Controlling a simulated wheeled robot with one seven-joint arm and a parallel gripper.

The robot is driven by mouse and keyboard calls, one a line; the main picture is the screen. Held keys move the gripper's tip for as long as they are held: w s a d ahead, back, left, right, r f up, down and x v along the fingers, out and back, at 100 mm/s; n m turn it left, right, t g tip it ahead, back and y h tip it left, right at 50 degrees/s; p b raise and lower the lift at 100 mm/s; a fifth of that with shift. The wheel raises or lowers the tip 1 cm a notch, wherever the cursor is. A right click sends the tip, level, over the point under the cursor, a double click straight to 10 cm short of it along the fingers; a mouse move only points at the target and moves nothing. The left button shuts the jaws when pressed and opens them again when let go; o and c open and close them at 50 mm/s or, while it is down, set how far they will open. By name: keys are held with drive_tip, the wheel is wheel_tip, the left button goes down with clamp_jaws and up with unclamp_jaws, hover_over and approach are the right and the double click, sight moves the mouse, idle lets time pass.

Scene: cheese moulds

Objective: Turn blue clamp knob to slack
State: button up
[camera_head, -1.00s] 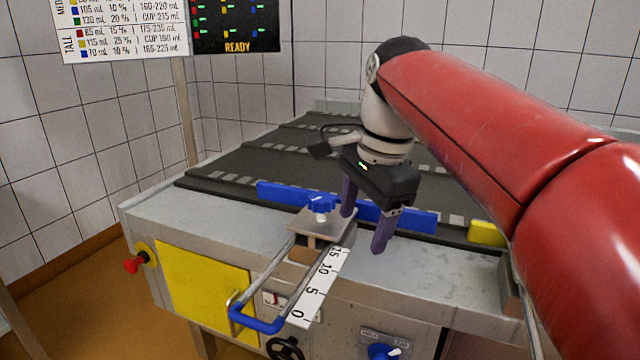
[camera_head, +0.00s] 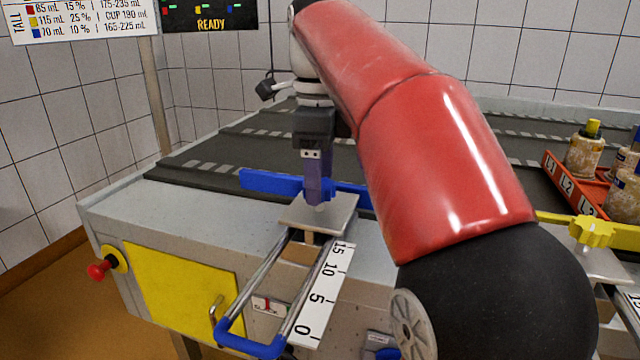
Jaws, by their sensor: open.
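The blue clamp knob is almost wholly hidden behind my gripper's fingers, on top of the grey clamp plate (camera_head: 335,215). My gripper (camera_head: 319,196) points straight down over the plate, with its purple fingers seen nearly edge-on at the knob's place. The jaws are open. I cannot tell whether the fingers touch the knob or straddle it. The blue guide bar (camera_head: 268,183) runs behind the fingers. From the plate, two rods lead forward to a blue handle (camera_head: 248,343), beside a white scale (camera_head: 322,297) marked 0 to 15.
The dark conveyor belt (camera_head: 220,168) lies behind. To the right stand a yellow knob (camera_head: 590,232) and a red rack (camera_head: 553,168) with dirty bottles (camera_head: 584,154). My red arm crosses the right middle. A red button (camera_head: 100,270) sticks out at the left.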

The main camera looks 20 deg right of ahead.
drive_tip(key=shift+f, duration=0.25)
drive_tip(key=c, duration=1)
